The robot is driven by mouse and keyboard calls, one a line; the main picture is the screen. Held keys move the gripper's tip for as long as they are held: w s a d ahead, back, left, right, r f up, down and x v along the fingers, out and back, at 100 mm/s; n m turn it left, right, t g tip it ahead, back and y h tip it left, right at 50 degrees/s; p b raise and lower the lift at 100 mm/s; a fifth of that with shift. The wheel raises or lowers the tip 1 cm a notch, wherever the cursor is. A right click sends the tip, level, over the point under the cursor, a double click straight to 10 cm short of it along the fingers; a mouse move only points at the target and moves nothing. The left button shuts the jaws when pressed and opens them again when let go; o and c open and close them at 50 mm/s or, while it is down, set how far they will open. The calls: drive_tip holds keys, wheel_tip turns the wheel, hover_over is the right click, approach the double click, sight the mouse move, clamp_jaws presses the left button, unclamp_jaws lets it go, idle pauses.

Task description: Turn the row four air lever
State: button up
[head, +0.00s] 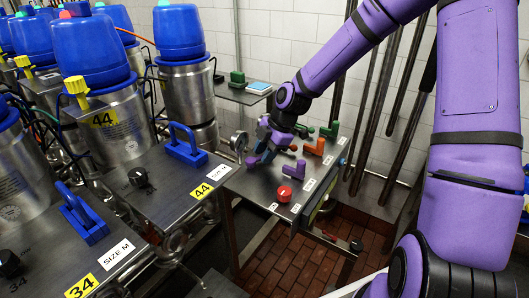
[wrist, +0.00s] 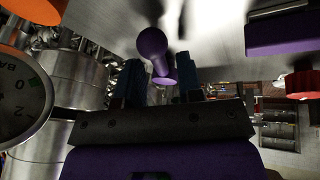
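The metal control panel (head: 258,190) carries several coloured levers and knobs; its labels are too small to read, so I cannot tell which lever is row four air. My gripper (head: 262,146) is over the panel's left part, beside a small purple ball-ended lever (head: 252,162). In the wrist view, my gripper (wrist: 160,82) has its two dark fingers apart, and the purple ball-ended lever (wrist: 155,50) shows between and just beyond them. Whether the fingers touch it is unclear. A thicker purple lever handle (head: 293,170) lies to the right, also seen in the wrist view (wrist: 285,35).
A red knob (head: 284,193) stands at the panel's near side, orange (head: 315,147) and green (head: 330,130) levers farther back. A round gauge (wrist: 22,100) is close on the left in the wrist view. Steel tanks with blue tops (head: 180,35) and blue-handled benches (head: 185,147) fill the left.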

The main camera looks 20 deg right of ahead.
clamp_jaws()
drive_tip(key=shift+w+a+n+g, duration=0.1)
drive_tip(key=shift+w+n+g, duration=0.25)
drive_tip(key=shift+n, duration=0.5)
drive_tip(key=shift+w+a+n+g, duration=0.1)
drive_tip(key=shift+w+n+g, duration=0.25)
drive_tip(key=shift+n, duration=0.45)
drive_tip(key=shift+w+a+n+g, duration=0.15)
drive_tip(key=shift+n+g, duration=0.25)
drive_tip(key=shift+n, duration=0.45)
drive_tip(key=shift+o, duration=1.1)
unclamp_jaws()
